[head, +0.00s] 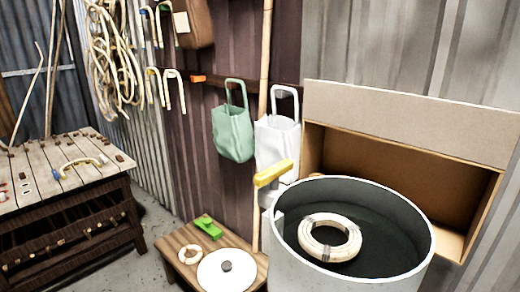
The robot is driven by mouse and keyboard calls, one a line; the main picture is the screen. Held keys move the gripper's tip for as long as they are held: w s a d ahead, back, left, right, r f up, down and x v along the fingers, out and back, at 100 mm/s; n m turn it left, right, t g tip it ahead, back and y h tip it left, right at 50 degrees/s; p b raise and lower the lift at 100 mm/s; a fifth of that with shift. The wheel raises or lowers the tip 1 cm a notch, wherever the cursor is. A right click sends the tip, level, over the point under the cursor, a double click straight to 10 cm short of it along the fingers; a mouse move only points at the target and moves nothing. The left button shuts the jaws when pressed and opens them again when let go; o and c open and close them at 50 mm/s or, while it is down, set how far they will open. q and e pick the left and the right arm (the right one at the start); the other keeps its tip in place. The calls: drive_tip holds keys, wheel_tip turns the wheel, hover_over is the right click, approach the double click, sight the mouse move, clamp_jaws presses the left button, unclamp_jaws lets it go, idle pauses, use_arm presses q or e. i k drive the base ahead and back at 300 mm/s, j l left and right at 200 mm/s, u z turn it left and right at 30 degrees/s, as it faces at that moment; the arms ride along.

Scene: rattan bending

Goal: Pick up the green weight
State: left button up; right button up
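A small green object (208,227), which looks like the green weight, lies on the back part of a low wooden stool or table (180,241) at the bottom centre. It is a bright green, flat block with a raised part on top. A pale ring (190,254) and a white round lid with a dark knob (226,272) are in front of it. Nothing covers the green object. Neither of my grippers shows in the head view.
A large grey drum (340,280) with a rattan coil (330,238) inside stands at the right. A yellow-handled tool (272,174) rises beside it. An open cardboard box (410,110) is behind. A slatted workbench (40,170) is left, with bare floor between. Bags hang above.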

sight(206, 224)
drive_tip(key=i+j+z, duration=0.25)
drive_tip(key=j+z, duration=0.2)
drive_tip(key=j, duration=0.75)
drive_tip(key=j+z, duration=0.5)
drive_tip(key=j, duration=0.7)
drive_tip(key=i+j, duration=0.05)
